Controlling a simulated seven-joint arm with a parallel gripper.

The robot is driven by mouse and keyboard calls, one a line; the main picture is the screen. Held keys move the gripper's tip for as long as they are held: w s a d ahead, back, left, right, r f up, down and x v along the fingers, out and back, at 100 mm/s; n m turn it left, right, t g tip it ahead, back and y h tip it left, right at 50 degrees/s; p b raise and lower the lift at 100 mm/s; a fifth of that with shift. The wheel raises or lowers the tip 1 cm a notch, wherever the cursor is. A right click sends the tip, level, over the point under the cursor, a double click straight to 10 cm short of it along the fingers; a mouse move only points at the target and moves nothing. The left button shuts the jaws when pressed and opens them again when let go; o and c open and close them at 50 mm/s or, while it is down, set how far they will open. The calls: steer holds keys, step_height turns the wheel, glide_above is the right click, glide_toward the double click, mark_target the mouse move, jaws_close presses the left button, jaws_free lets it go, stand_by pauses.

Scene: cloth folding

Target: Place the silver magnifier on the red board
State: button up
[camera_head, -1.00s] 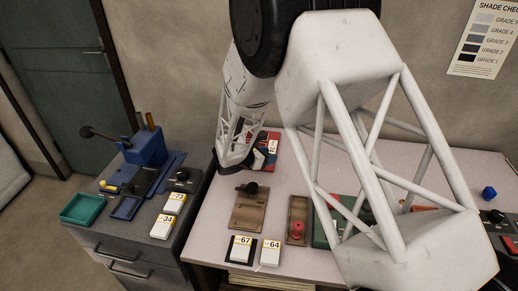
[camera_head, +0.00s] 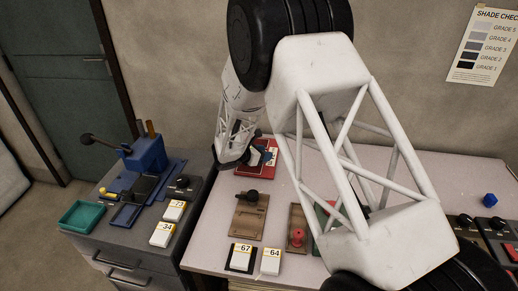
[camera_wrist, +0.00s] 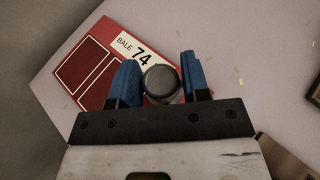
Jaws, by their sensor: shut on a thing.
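The red board (camera_wrist: 80,68) lies on the table with a white "BALE 74" label and two dark outlined panels. It also shows at the back left of the table in the head view (camera_head: 247,171). My gripper (camera_wrist: 160,80), with blue fingers, is shut on a round dark grey piece, which I take to be the silver magnifier (camera_wrist: 161,81). The magnifier is over the label end of the board and hides part of the label. I cannot tell whether it touches the board. In the head view my gripper (camera_head: 262,154) is at the board, and the magnifier is not clear.
A brown wooden board with a black knob (camera_head: 248,212) lies in front of the red board. White cards 67 (camera_head: 242,254) and 64 (camera_head: 271,261) are at the front edge. A dark cabinet with a blue device (camera_head: 147,153) and green tray (camera_head: 82,216) stands left.

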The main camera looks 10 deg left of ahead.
steer(key=w+a, duration=0.1)
steer(key=w, duration=0.2)
steer(key=w+a, duration=0.1)
steer(key=w, duration=0.2)
steer(key=w+a+f, duration=0.1)
steer(key=w, duration=0.1)
steer(key=shift+w+a, duration=0.25)
steer(key=shift+w, duration=0.15)
steer(key=shift+f, duration=1.7)
steer(key=shift+f, duration=0.1)
steer(key=o, duration=0.9)
steer(key=shift+o, duration=0.2)
steer(key=v, duration=1.2)
